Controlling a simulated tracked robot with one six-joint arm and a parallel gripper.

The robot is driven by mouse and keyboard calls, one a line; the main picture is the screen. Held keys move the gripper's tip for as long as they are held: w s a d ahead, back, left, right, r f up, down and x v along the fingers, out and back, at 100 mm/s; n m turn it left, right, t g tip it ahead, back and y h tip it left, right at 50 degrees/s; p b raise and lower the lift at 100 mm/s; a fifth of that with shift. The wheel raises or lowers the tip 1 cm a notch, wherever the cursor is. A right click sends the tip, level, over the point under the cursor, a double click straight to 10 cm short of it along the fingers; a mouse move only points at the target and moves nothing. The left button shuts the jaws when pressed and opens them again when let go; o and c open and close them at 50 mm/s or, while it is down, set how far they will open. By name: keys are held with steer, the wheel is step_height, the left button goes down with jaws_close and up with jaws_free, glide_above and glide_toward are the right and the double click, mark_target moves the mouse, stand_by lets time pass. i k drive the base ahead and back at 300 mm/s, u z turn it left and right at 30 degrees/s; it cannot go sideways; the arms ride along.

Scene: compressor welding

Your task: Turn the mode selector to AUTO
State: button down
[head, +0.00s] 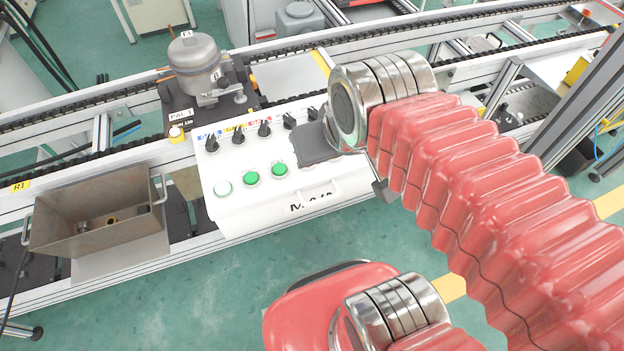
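The white control panel (300,205) has a row of black selector knobs along its upper part. The knobs I can make out are a leftmost one (212,142), a second (238,134), a third (264,129) and a fourth (289,121), with another partly showing beside my wrist. Their small labels are too blurred to read, so I cannot tell which is the mode selector or its setting. My gripper (317,148) shows as a dark grey part over the panel's right side, below the right-hand knobs. Its fingertips and any contact are hidden, and my arm covers the panel's right end.
A white button (222,188) and two green buttons (251,178) sit below the knobs. A grey compressor (195,65) stands on a dark pallet (178,120) behind the panel. A metal bin (100,225) holding small parts is at the left. Conveyor rails run behind.

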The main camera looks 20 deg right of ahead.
mark_target(290, 122)
steer(key=k, duration=1.35)
steer(key=u, duration=0.15)
steer(key=i, duration=0.5)
steer(key=u, duration=0.45)
steer(key=i, duration=1.25)
steer(key=z, duration=0.05)
